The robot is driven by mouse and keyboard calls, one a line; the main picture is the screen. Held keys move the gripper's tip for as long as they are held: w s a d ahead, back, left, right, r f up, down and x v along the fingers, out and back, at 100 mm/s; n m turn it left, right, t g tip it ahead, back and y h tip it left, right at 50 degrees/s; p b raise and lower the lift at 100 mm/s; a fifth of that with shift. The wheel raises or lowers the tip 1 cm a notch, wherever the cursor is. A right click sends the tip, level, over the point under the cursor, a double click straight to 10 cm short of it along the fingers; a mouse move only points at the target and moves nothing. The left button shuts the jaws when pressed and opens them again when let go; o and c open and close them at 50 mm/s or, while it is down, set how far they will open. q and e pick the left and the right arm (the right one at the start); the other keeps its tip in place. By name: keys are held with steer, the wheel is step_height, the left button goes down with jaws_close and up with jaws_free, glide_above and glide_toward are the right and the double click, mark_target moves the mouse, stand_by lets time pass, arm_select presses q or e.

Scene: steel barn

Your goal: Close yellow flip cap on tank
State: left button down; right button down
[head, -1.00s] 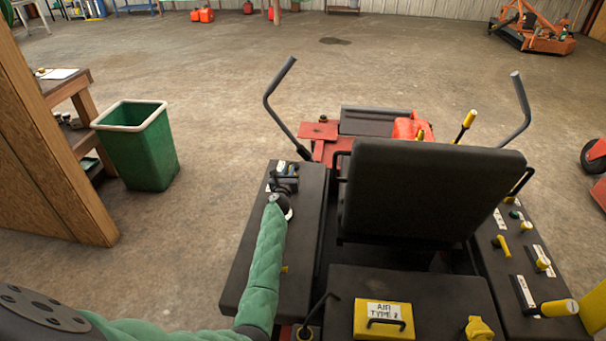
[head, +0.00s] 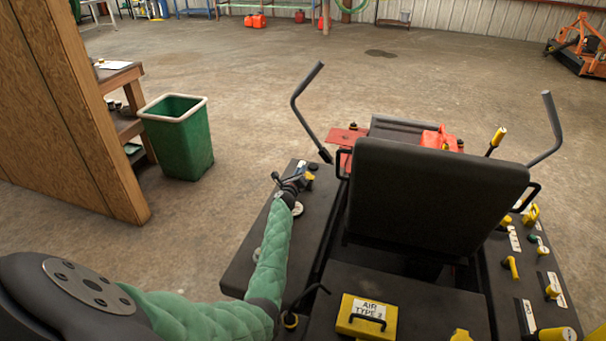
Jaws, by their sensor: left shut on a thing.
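The black tank (head: 240,275) is the long flat-topped body on the left side of the mower. My left gripper (head: 302,181) is over the far end of its top, its arm reaching in from the lower left. A small yellow part, which looks like the flip cap (head: 310,177), shows at the fingertips. The gripper is shut on it. The fingers and wrist partly cover the cap, and its exact angle is too small to tell. My right gripper is not in view.
The black seat back (head: 430,200) stands right of the tank. A steering lever (head: 305,105) rises ahead of the gripper. A yellow "AIR TYPE 2" box (head: 366,318) sits at the front.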

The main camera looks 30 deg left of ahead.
arm_select(q)
steer(key=shift+d+f, duration=0.35)
steer(key=shift+d, duration=0.15)
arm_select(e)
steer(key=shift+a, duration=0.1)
arm_select(q)
steer(key=c, duration=1.6)
jaws_free()
steer(key=shift+w, duration=0.1)
steer(key=shift+c, duration=0.2)
steer(key=shift+o, duration=0.7)
steer(key=shift+d+r, duration=0.1)
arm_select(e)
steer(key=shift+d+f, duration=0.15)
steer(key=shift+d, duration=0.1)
arm_select(q)
steer(key=shift+a, duration=0.2)
